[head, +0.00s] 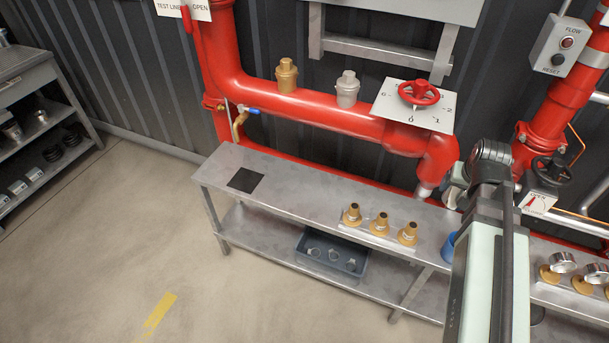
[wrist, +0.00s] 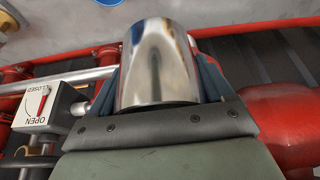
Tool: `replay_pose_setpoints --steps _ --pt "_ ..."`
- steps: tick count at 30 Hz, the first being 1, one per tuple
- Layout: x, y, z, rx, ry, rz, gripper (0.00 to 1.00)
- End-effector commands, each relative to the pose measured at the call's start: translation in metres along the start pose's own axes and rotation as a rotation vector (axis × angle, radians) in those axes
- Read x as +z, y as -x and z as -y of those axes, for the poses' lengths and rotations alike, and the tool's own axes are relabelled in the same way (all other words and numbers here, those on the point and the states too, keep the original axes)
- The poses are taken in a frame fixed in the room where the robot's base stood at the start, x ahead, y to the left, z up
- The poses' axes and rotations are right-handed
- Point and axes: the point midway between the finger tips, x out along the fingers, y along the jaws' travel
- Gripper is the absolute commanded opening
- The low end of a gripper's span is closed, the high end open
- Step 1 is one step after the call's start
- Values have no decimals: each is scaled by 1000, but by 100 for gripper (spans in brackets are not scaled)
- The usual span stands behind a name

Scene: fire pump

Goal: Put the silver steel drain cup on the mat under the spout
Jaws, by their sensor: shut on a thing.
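The silver steel drain cup (wrist: 158,62) fills the middle of the wrist view. My gripper (wrist: 160,88) is shut on it, with a dark blue finger on each side. In the head view my arm hides most of the gripper, and I cannot make out the cup there clearly. The black square mat (head: 246,180) lies bare on the left end of the steel bench. The brass spout (head: 239,122) with a blue handle hangs from the red pipe behind and above the mat. My arm is far to the right of both.
Several brass fittings (head: 379,224) stand mid-bench (head: 300,186). A blue cup (head: 449,246) is beside my arm. Gauges (head: 562,262) stand to the right. The red pipe (head: 320,108) and handwheel (head: 419,92) run behind the bench. Bench space between mat and fittings is clear.

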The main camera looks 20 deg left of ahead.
Motion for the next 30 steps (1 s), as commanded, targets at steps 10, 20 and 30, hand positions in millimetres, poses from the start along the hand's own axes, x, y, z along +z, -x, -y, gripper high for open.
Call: replay_pose_setpoints --steps 10,20,30 --pt "6 -7 48 -30 72 1 49" --pt "27 -25 135 -84 204 2 49" --pt "60 -50 234 -146 354 2 49"
